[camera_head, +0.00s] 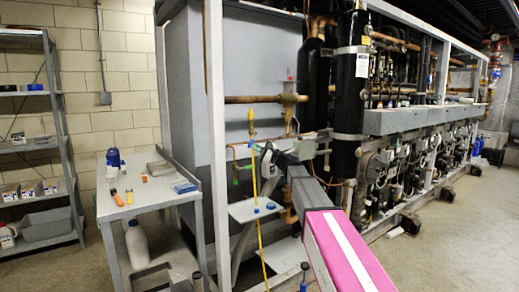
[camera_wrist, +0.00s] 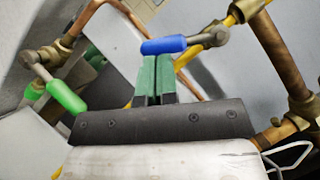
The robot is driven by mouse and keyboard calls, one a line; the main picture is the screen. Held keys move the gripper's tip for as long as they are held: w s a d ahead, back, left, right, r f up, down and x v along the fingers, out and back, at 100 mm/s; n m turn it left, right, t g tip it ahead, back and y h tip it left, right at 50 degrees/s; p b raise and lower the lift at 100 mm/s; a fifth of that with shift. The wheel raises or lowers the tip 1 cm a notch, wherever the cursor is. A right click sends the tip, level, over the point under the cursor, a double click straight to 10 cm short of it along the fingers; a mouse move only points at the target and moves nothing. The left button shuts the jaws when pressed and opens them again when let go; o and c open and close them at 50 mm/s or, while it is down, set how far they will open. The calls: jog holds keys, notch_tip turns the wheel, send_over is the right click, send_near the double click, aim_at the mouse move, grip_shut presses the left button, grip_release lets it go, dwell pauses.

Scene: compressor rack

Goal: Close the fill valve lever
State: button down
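Two valve levers show in the wrist view: one with a blue handle (camera_wrist: 164,46) on a brass valve with a yellow pipe, and one with a green handle (camera_wrist: 66,96) on a copper line at the left. I cannot tell by label which is the fill valve lever. My gripper (camera_wrist: 158,62) has green finger pads standing side by side with only a thin dark line between them. Nothing shows between the pads. The blue handle lies across their tips; I cannot tell whether it touches. In the head view my gripper is partly hidden by my arm beside the yellow hose (camera_head: 254,165).
Copper pipes (camera_wrist: 275,50) run close on the right of my gripper in the wrist view. A grey cart (camera_head: 150,208) with bottles and tools stands left in the head view. The compressor rack (camera_head: 425,120) fills the right; floor at far right is clear.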

jog(key=a+m+t, duration=0.1)
jog(key=m, duration=0.1)
jog(key=s+m+t, duration=0.1)
jog(key=m+t, duration=0.1)
jog(key=m, duration=0.1)
jog(key=s+a+r+m+t, duration=0.1)
jog(key=m+t, duration=0.1)
jog(key=shift+a+m, duration=0.3)
jog(key=shift+m, duration=0.1)
jog(key=shift+s+a+r, duration=0.3)
jog(key=shift+a+r, duration=0.15)
jog(key=shift+r, duration=0.15)
jog(key=shift+s+a+r, duration=0.25)
jog(key=shift+a+r, duration=0.15)
jog(key=shift+r, duration=0.35)
